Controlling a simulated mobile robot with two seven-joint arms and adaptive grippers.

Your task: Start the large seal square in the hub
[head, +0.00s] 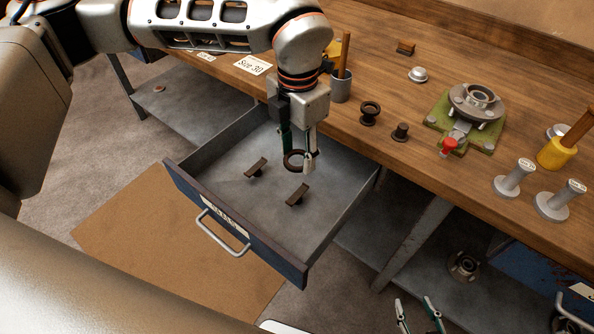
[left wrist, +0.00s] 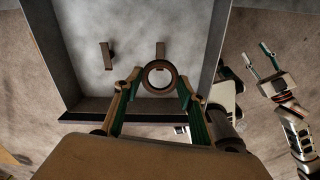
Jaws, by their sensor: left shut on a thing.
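A dark ring seal (head: 288,160) is held by my left gripper (head: 299,158) above the open drawer. In the left wrist view, the seal (left wrist: 147,78) sits between the two fingertips with its round hole facing the camera. The hub (head: 478,99) is a grey metal flange with a raised bore. It stands on a green base (head: 489,142) on the bench, well to the right of my left gripper. My right gripper (head: 415,303) is low at the bottom edge of the head view, its fingers apart and empty. It also shows in the left wrist view (left wrist: 264,62).
The open drawer (head: 340,220) holds two small dark brackets (head: 256,168). The wooden bench (head: 395,165) carries dark spools (head: 369,113), a red-knobbed clamp (head: 449,145), metal-handled drivers (head: 514,178), a grey cup (head: 341,87) and a yellow cup (head: 558,153).

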